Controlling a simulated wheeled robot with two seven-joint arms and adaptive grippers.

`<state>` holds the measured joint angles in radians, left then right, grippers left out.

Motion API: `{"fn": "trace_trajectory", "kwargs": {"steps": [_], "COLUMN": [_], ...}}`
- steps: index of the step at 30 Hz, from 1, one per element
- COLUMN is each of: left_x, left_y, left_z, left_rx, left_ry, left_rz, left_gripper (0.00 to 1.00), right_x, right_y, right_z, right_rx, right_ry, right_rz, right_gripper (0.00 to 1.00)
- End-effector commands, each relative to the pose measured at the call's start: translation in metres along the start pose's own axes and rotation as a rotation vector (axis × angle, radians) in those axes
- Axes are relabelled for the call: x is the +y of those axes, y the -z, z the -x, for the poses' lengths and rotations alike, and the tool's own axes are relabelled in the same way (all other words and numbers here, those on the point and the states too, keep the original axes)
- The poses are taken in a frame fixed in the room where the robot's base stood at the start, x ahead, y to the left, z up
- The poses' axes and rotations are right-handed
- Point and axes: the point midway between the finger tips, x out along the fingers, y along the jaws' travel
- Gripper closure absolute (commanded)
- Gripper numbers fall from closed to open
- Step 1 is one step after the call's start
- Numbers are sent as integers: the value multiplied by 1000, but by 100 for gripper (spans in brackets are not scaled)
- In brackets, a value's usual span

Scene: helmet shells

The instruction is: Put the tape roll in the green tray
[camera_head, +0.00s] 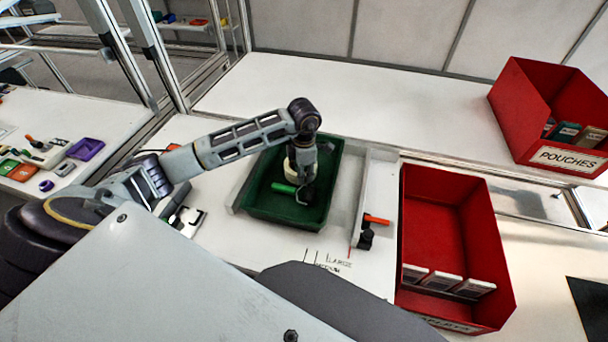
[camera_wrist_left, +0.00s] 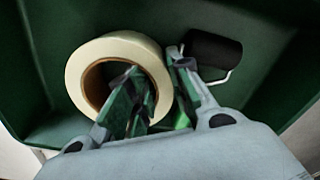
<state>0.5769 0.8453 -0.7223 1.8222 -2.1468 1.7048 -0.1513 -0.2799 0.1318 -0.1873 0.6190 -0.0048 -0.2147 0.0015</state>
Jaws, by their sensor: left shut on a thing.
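The tape roll (camera_wrist_left: 77,76) is a cream ring with a brown core, inside the green tray (camera_head: 260,205). In the head view only a pale part of the roll (camera_head: 290,168) shows beside my gripper. My left gripper (camera_wrist_left: 152,68) is shut on the wall of the roll, one finger in its hole and the other outside. It reaches down into the tray in the head view (camera_head: 298,176). Whether the roll touches the tray floor cannot be told. My right gripper is not in view.
A small roller with a black head (camera_wrist_left: 213,53) and green handle (camera_head: 284,188) lies in the tray beside the tape roll. A red bin (camera_head: 428,200) stands right of the tray; another, labelled POUCHES (camera_head: 518,105), stands further back. The white bench behind is clear.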

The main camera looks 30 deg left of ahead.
Motion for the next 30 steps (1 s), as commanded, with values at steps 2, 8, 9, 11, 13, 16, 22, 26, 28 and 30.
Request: {"fn": "trace_trajectory", "kwargs": {"steps": [2, 8, 9, 11, 13, 16, 22, 26, 28, 30], "left_x": [0, 0, 0, 0, 0, 0, 0, 0, 0, 0], "left_y": [-1, 0, 0, 0, 0, 0, 0, 0, 0, 0], "left_z": [-5, -8, -8, -8, -9, -10, -11, -11, -11, -11], "left_rx": [-2, -2, -2, -2, -2, -1, -1, -1, -1, -1], "left_ry": [0, -2, -2, -1, -2, -2, -1, -1, -1, -1], "left_rz": [-1, -2, -2, -1, -1, -1, -1, -1, -1, -1], "left_gripper": [100, 100, 100, 100, 100, 100, 70, 70, 70, 70], "right_x": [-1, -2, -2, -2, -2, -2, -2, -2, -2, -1], "right_y": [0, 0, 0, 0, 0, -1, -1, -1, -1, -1], "right_z": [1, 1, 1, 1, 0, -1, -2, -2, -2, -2], "right_rx": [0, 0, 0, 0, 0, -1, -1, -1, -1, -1], "right_ry": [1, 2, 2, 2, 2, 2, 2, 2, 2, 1], "right_rz": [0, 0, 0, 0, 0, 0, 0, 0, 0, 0], "right_gripper": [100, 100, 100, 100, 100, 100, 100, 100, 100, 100]}}
